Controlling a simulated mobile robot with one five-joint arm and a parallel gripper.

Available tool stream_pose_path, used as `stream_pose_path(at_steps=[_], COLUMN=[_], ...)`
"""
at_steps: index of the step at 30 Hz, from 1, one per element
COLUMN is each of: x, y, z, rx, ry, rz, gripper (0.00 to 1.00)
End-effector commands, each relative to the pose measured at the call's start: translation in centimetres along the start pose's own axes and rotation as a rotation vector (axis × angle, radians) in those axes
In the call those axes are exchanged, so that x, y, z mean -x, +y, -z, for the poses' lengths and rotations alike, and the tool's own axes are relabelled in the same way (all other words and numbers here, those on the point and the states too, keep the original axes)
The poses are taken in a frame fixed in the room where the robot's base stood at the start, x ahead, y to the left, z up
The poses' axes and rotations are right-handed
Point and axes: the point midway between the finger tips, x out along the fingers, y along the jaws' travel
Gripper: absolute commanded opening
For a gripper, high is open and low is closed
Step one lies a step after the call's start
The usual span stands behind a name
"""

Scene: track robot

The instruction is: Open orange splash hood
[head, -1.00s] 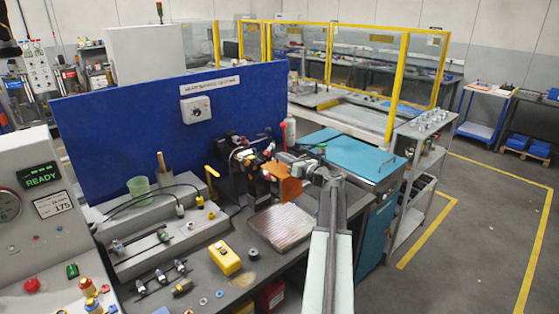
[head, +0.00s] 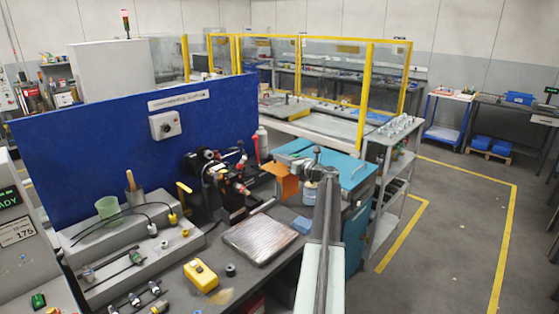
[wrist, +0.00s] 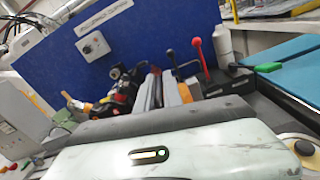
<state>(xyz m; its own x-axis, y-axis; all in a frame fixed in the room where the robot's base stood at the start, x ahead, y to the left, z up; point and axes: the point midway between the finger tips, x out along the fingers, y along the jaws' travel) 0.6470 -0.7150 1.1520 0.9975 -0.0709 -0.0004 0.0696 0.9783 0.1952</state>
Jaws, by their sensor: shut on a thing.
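The orange splash hood (head: 287,182) is a thin bent orange sheet at the right side of a small dark machine (head: 232,185) on the bench. It stands out to the right, and the machine's black and metal parts show openly to its left. My gripper (head: 303,176) is at the hood's right edge, shut on it; the arm hides the exact contact. In the wrist view, the grey fingers of my gripper (wrist: 162,92) are close together, with a bit of the orange hood (wrist: 185,92) beside them. Most of the hood is hidden there.
A red lever (head: 257,150) and a white bottle (head: 263,137) stand behind the machine. A ribbed metal plate (head: 260,238) lies in front, with a blue cloth (head: 301,225) beside it. A teal-topped cabinet (head: 350,172) is on the right. A blue panel (head: 100,145) closes the back.

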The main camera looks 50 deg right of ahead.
Motion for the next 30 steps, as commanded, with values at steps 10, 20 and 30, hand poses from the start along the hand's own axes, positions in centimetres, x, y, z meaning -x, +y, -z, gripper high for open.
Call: stream_pose_path(at_steps=[10, 20, 30], x=[0.0, 1.2, 7.3], y=[0.1, 0.1, 0.1], z=[0.0, 0.0, 0.0], rx=[-0.001, -0.001, -0.001], ry=[-0.001, -0.001, -0.001], rz=[0.0, 0.001, 0.001], gripper=[0.31, 0.31, 0.31])
